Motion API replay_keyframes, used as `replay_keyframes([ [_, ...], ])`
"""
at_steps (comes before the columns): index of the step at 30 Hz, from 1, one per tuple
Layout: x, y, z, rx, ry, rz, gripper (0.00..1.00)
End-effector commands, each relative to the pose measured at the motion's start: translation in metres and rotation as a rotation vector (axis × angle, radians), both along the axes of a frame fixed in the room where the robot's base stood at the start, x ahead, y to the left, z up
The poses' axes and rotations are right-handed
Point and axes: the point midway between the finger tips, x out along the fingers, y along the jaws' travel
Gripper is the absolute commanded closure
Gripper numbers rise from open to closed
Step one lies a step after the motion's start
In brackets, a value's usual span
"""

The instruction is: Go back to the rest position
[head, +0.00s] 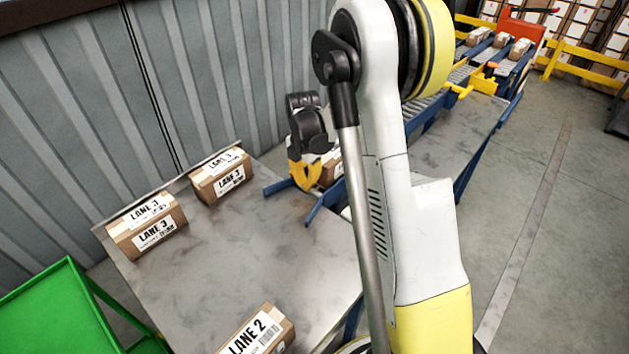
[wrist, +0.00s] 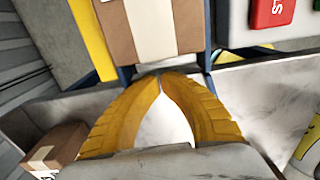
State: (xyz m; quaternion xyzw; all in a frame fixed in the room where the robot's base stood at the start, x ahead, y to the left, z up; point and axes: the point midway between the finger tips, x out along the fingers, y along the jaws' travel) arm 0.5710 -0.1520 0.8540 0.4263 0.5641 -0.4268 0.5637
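My gripper (head: 305,182) hangs above the far end of the metal table (head: 245,240), at the foot of the conveyor. In the wrist view its yellow fingers (wrist: 161,74) meet at the tips, with only bare surface showing between them. A taped brown carton (wrist: 150,28) lies just beyond the fingertips. It also shows partly behind my gripper in the head view (head: 331,168). My arm hides part of the conveyor and table.
Labelled cartons stand on the table: one at the back (head: 220,176), one at the left (head: 146,226) and one at the front edge (head: 259,332). A green cart (head: 60,310) stands at the left by a corrugated wall (head: 110,100). The table's middle is clear.

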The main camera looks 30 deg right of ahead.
Motion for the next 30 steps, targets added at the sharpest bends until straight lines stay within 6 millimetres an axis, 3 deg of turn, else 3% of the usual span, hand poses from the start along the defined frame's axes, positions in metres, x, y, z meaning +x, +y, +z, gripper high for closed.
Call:
replay_keyframes([
  [1, 0.002, 0.014, -0.001, 0.000, 0.000, 0.005, 1.00],
  [3, 0.001, 0.010, 0.026, 0.000, 0.000, -0.002, 1.00],
  [10, 0.001, 0.010, 0.077, 0.000, 0.000, -0.001, 1.00],
  [15, 0.001, 0.010, 0.096, 0.000, 0.000, -0.001, 1.00],
  [24, 0.000, 0.012, 0.105, -0.002, -0.007, -0.020, 1.00],
  [26, -0.005, 0.017, 0.114, -0.005, -0.021, -0.062, 1.00],
  [30, -0.025, 0.039, 0.153, -0.008, -0.095, -0.275, 1.00],
])
